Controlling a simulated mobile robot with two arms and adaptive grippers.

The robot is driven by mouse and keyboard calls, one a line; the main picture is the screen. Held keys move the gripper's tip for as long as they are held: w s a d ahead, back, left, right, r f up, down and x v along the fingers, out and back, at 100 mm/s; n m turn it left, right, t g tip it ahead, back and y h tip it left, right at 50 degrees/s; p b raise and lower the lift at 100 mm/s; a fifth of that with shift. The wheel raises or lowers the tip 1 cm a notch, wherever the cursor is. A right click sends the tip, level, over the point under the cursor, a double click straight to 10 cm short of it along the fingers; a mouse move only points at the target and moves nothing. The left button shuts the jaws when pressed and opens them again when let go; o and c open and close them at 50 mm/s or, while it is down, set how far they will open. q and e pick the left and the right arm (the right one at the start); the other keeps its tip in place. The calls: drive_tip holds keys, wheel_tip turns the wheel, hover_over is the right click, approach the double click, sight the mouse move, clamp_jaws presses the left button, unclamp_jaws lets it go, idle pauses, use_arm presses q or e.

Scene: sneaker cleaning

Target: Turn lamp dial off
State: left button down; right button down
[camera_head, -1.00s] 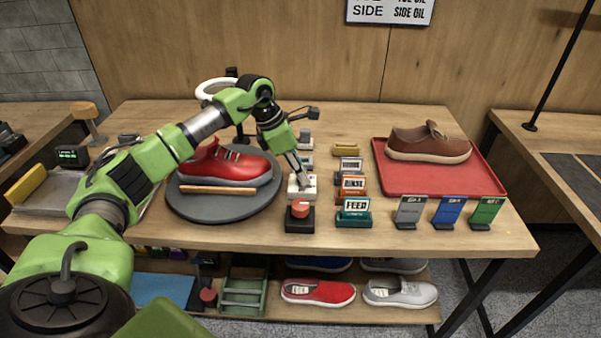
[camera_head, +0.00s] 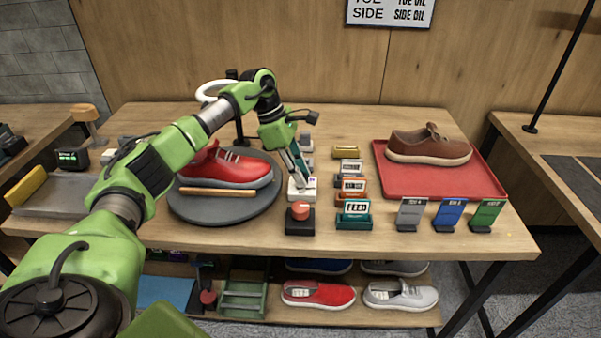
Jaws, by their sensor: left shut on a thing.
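My left gripper (camera_head: 299,180) reaches down from above onto a small white block (camera_head: 307,190) near the table's front middle. It is shut on a small dial on top of that block, mostly hidden by the fingers. A larger red knob (camera_head: 300,210) on a dark base stands just in front of the block, apart from the fingers. A white ring lamp (camera_head: 216,88) stands behind the turntable, partly hidden by my left arm. I cannot tell from the picture whether it is lit. My right gripper is not in view.
A red sneaker (camera_head: 230,169) and a wooden stick (camera_head: 217,192) rest on a grey turntable (camera_head: 207,214). Small label stands, one reading FEED (camera_head: 355,210), are right of the block. A brown shoe (camera_head: 428,147) sits on a red tray (camera_head: 440,182). More shoes lie on the lower shelf (camera_head: 262,323).

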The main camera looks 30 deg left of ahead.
use_arm(q)
drive_tip(key=shift+r, duration=0.1)
drive_tip(key=c, duration=1.8)
unclamp_jaws()
drive_tip(key=shift+o, duration=0.2)
drive_tip(key=v, duration=1.2)
drive_tip(key=shift+s+a, duration=0.1)
